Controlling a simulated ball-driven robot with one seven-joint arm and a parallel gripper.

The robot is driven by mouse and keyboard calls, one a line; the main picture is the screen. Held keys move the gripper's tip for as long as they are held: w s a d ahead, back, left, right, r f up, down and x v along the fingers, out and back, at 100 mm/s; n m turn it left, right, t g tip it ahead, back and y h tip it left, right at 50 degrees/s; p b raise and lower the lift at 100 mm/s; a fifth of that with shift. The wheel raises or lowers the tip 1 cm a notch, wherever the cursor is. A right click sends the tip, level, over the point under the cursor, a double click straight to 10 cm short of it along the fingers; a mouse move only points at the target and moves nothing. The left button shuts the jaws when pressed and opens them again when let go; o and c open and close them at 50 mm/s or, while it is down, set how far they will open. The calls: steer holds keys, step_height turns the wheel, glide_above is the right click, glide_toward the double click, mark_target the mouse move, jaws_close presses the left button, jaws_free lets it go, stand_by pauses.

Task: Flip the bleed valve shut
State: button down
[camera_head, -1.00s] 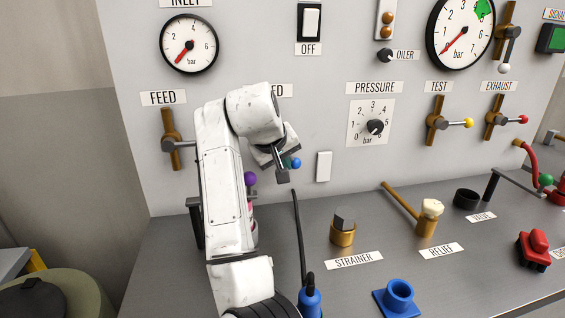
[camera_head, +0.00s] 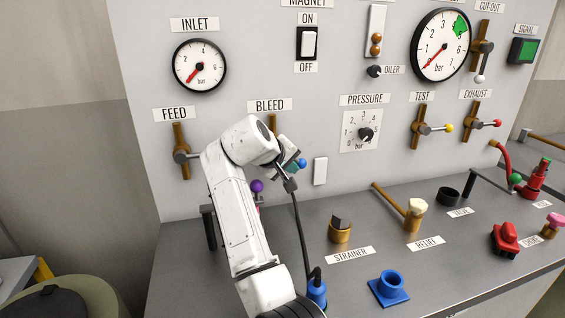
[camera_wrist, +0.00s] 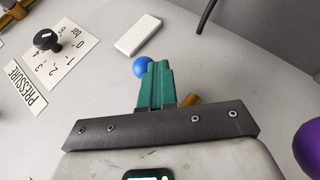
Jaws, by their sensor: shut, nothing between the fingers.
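The bleed valve's brass body (camera_head: 272,124) shows below the BLEED label in the head view, mostly hidden behind my arm. Its blue ball knob (camera_head: 301,163) lies to the right of and below the visible brass. My gripper (camera_head: 293,167) is shut and empty right beside the knob. In the wrist view its teal fingers (camera_wrist: 157,88) are together, with the blue knob (camera_wrist: 141,67) just past their tips. A bit of brass (camera_wrist: 190,100) shows beside the fingers. The handle is hidden, and I cannot tell whether the fingers touch the knob.
A white plate (camera_head: 320,171) is on the panel right of the knob. The purple knob (camera_head: 257,186) is beside my arm. A black hose (camera_head: 298,230) rises from a blue fitting (camera_head: 317,291) near my gripper. The FEED valve (camera_head: 181,152) is left of my arm.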

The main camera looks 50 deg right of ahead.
steer(key=r+h+p, duration=0.1)
steer(key=d+r+n+g+h+p, duration=0.1)
steer(key=h, duration=0.1)
steer(key=s+r+n+g+h+p, duration=0.1)
steer(key=h, duration=0.1)
steer(key=shift+s+d, duration=0.1)
steer(key=shift+d, duration=0.3)
steer(key=shift+r, duration=0.1)
stand_by(0.5)
